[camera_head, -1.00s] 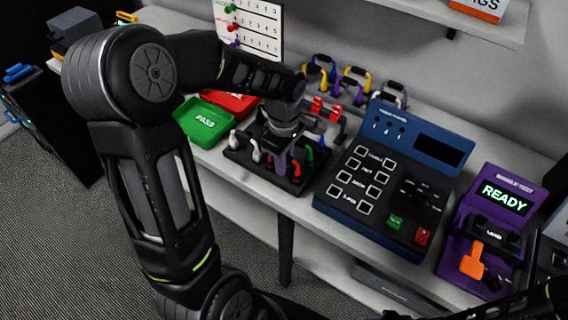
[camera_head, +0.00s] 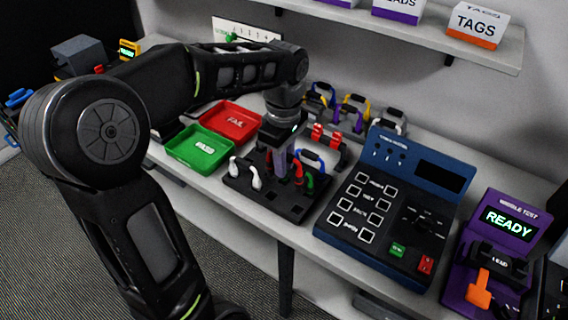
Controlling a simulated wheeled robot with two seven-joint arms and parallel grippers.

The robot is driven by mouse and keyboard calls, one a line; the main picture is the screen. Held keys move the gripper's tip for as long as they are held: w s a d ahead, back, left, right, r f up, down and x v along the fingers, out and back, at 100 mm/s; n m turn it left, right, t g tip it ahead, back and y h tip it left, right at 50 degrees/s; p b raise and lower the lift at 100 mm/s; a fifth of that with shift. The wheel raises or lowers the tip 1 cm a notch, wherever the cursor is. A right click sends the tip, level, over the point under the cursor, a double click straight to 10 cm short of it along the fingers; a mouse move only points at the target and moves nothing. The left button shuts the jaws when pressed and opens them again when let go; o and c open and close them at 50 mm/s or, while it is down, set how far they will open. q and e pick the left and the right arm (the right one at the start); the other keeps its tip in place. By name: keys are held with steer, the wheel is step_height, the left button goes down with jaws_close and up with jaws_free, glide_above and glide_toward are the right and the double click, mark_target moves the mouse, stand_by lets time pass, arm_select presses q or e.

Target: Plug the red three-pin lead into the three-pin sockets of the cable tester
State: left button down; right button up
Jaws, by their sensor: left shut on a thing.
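My left gripper (camera_head: 281,158) reaches down over a black board (camera_head: 240,184) and is shut. A red lead (camera_head: 298,165) shows right beside its fingers; the wrist hides most of the grip, and I cannot make out its pins. More red shows just to the right, near a green lead end (camera_head: 322,179). White lead ends (camera_head: 256,177) stand on the board's left part. The blue console (camera_head: 381,206), which looks like the cable tester, stands right of the board, with a dark screen, small round marks near its top and several square-framed spots. My right gripper is not in view.
A green PASS tray (camera_head: 190,160) and a red FAIL tray (camera_head: 252,132) lie left of my left wrist. Coloured-handled leads (camera_head: 357,106) stand behind the board. A purple READY tester (camera_head: 512,219) is at the right. A shelf (camera_head: 420,38) hangs above.

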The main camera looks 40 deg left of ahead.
arm_select(q)
steer(key=shift+r, duration=0.15)
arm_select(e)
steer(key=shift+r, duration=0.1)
